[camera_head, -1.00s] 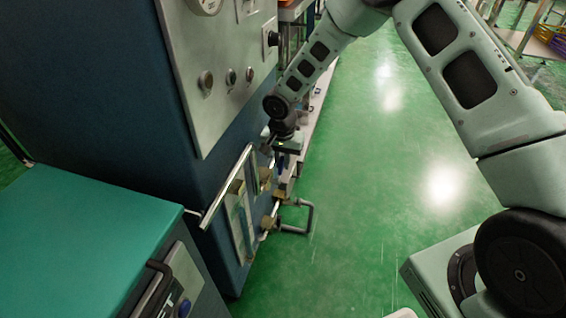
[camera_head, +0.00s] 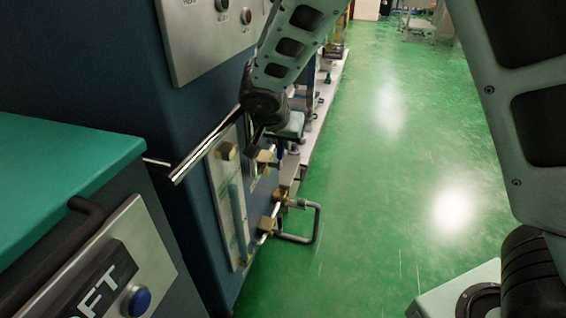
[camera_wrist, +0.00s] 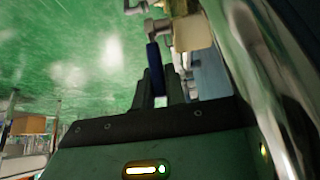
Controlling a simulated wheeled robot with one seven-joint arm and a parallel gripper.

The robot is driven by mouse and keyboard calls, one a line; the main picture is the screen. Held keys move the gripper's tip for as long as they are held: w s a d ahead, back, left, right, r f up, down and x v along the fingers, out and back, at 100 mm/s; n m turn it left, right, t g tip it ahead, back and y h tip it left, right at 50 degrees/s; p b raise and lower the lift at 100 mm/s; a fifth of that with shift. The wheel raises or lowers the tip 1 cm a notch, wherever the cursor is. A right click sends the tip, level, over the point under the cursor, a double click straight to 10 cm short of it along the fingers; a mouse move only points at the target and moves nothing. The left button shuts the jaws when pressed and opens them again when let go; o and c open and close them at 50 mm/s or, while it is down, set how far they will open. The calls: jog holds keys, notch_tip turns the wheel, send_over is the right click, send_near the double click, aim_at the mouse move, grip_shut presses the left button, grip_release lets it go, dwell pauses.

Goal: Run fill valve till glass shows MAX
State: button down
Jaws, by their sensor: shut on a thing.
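The sight glass (camera_head: 236,208) is an upright tube on a pale plate low on the blue machine's side. A pale blue tint shows in it, but the level and any MAX mark are too small to read. The fill valve has a brass body (camera_wrist: 192,33) and a blue handle (camera_wrist: 153,58), both clear in the wrist view. My gripper (camera_wrist: 162,85) is shut on the blue handle, its two dark fingers on either side of it. In the head view my gripper (camera_head: 286,148) is right of the glass, with its fingertips and the handle mostly hidden by my arm.
A shiny metal rail (camera_head: 206,147) sticks out from the machine just left of my wrist and looms close in the wrist view. A grey pipe loop (camera_head: 316,222) juts over the floor. A teal-topped cabinet (camera_head: 70,180) stands at left.

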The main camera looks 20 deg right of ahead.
aim_at(280, 143)
jog(key=shift+s+a+f+t+h+b, duration=0.3)
jog(key=shift+t+h+b, duration=0.35)
jog(key=shift+b, duration=2.25)
jog(key=shift+s+a+r+t+b, duration=0.1)
jog(key=shift+s+r+t+b, duration=0.2)
jog(key=shift+b, duration=0.9)
jog(key=shift+r+b, duration=0.2)
jog(key=shift+b, duration=0.15)
jog(key=c, duration=1.4)
grip_release()
jog(key=shift+c, duration=0.2)
notch_tip(280, 143, up, 10)
jog(key=p, duration=0.6)
